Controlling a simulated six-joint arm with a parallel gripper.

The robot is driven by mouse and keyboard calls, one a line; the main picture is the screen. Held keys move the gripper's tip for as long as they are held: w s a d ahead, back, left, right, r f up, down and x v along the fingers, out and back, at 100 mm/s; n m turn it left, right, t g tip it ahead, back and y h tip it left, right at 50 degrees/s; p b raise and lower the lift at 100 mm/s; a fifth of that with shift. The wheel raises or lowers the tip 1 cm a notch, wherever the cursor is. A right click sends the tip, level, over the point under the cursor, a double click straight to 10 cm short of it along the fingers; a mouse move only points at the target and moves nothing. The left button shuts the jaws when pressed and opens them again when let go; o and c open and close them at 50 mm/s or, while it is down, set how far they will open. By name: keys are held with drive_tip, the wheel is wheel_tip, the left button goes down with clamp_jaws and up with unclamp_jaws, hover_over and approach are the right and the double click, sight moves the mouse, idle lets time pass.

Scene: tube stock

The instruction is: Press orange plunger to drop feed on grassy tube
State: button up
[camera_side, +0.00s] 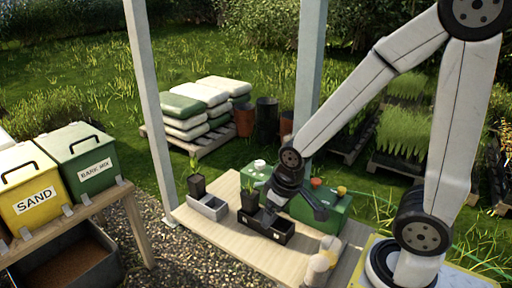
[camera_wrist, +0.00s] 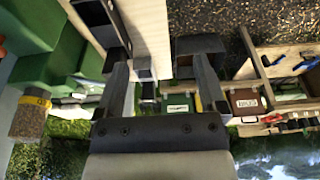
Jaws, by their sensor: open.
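The green box (camera_side: 336,213) on the bench has an orange plunger (camera_side: 316,182), with a yellow knob (camera_side: 341,190) to its right and a white knob (camera_side: 259,165) at its left end. A dark tube with green shoots (camera_side: 249,202) stands upright at the black tray. Another dark tube with shoots (camera_side: 197,186) stands at the grey tray.
The black tray (camera_side: 280,236) lies below my gripper, and the grey tray (camera_side: 215,210) is to its left. A post (camera_side: 152,100) rises behind the bench's left end. Sand (camera_side: 30,195) and bark mix (camera_side: 92,163) bins stand far left.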

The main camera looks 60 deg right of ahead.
clamp_jaws()
idle(1.7)
